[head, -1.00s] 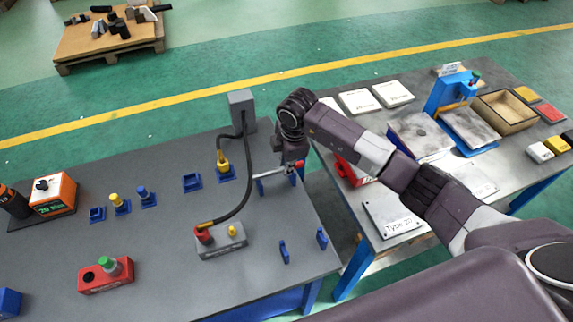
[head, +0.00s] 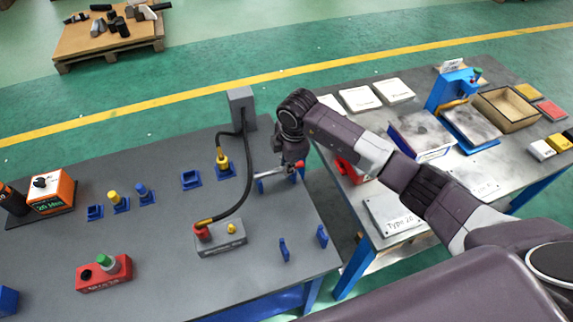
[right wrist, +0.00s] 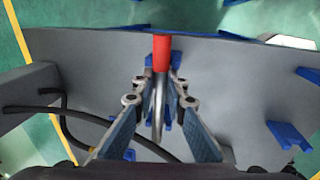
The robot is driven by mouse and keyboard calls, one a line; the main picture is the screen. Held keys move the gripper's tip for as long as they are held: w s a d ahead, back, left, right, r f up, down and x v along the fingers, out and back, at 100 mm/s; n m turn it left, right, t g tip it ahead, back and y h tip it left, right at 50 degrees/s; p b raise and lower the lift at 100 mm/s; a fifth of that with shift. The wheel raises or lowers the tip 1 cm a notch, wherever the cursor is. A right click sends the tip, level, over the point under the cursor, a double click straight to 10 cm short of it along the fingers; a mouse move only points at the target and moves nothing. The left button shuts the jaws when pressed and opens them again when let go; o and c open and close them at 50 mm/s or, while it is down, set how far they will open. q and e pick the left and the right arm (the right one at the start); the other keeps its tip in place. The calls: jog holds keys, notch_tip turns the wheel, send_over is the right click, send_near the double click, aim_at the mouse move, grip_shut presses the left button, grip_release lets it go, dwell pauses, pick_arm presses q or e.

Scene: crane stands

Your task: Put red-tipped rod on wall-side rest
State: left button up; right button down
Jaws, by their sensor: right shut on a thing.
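My right gripper (head: 289,170) is shut on a silver rod with a red tip (head: 299,166). In the right wrist view the rod (right wrist: 158,100) runs between the fingers (right wrist: 160,85), its red end (right wrist: 162,50) pointing away from the palm. The rod lies level, low over the far pair of blue rests (head: 260,186) on the grey table, close to the table's right edge. I cannot tell whether it touches them. A second pair of blue rests (head: 284,251) stands empty nearer to me. My left gripper is not in view.
A grey post (head: 241,108) with a black cable stands behind, and the cable runs to a grey box (head: 220,238) left of the rests. A second table (head: 380,235) with plates and trays lies right, across a gap. Clear tabletop lies around the nearer rests.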

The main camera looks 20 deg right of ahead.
jog(key=shift+f, duration=0.35)
jog(key=c, duration=1.8)
grip_release()
jog(key=shift+c, duration=0.2)
jog(key=p+v, duration=0.4)
jog(key=v, duration=0.1)
jog(key=v, duration=1.2)
